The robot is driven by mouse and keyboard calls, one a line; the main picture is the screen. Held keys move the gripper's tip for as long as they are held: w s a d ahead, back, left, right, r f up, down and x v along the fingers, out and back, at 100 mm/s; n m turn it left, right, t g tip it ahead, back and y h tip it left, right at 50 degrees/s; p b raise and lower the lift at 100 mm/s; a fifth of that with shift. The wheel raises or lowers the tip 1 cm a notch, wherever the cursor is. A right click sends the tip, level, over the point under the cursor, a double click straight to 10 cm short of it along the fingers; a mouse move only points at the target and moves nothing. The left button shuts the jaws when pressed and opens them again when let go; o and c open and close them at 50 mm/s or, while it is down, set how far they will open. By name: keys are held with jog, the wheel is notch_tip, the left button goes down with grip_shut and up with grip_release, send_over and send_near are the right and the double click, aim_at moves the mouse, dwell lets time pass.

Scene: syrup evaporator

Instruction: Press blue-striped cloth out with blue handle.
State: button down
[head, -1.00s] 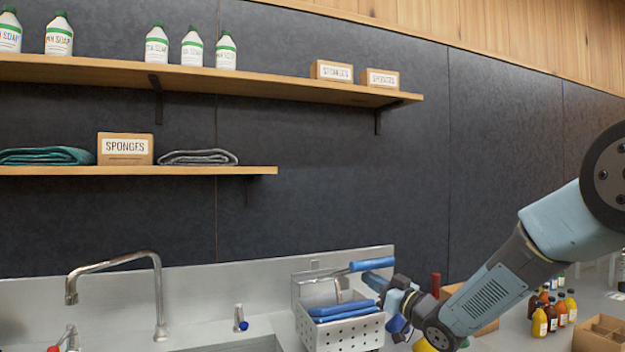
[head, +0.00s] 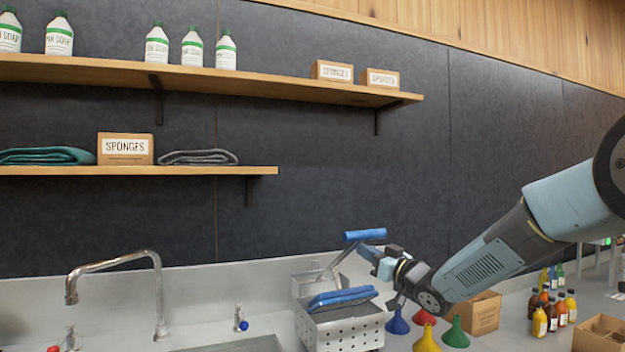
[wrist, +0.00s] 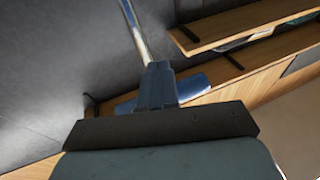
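The blue handle (head: 364,234) sits at the upper end of a thin metal lever, raised above a white perforated basket (head: 345,335) at the sink's right end. A folded blue cloth (head: 341,297) lies at the top of the basket; its stripes are too small to make out. My gripper (head: 372,254) is just below and right of the handle. In the wrist view, my fingers (wrist: 156,88) are close together in front of the handle (wrist: 198,87), with the metal rod beyond. Whether they grip the handle or rod is unclear.
Several coloured funnels (head: 427,338) and a cardboard box (head: 478,314) stand right of the basket, under my arm. Small bottles (head: 552,312) stand farther right. The faucet (head: 158,295) is at left. Shelves (head: 200,171) run along the wall above.

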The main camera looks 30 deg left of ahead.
aim_at(364, 238)
jog(key=shift+w+a+r, duration=0.15)
jog(key=shift+r, duration=0.35)
jog(key=shift+w+a+r, duration=0.15)
jog(key=shift+a+r, duration=0.05)
jog(key=shift+r, duration=0.3)
jog(key=shift+w+a+r, duration=0.15)
jog(key=shift+r, duration=0.35)
jog(key=shift+r, duration=0.1)
jog(key=w+a+r, duration=0.1)
jog(key=r, duration=0.1)
jog(key=w+a+r, duration=0.1)
jog(key=r, duration=0.1)
jog(key=w+a+r, duration=0.1)
jog(key=a+r, duration=0.1)
jog(key=shift+w+r, duration=0.15)
jog(key=shift+r, duration=0.15)
jog(key=w+a+r, duration=0.4)
jog(key=a+r, duration=0.1)
jog(key=shift+w, duration=0.15)
jog(key=w+a+r, duration=0.3)
jog(key=w+a, duration=0.1)
jog(key=a, duration=0.1)
jog(key=shift+w+a+r, duration=0.25)
jog(key=shift+w+r, duration=0.1)
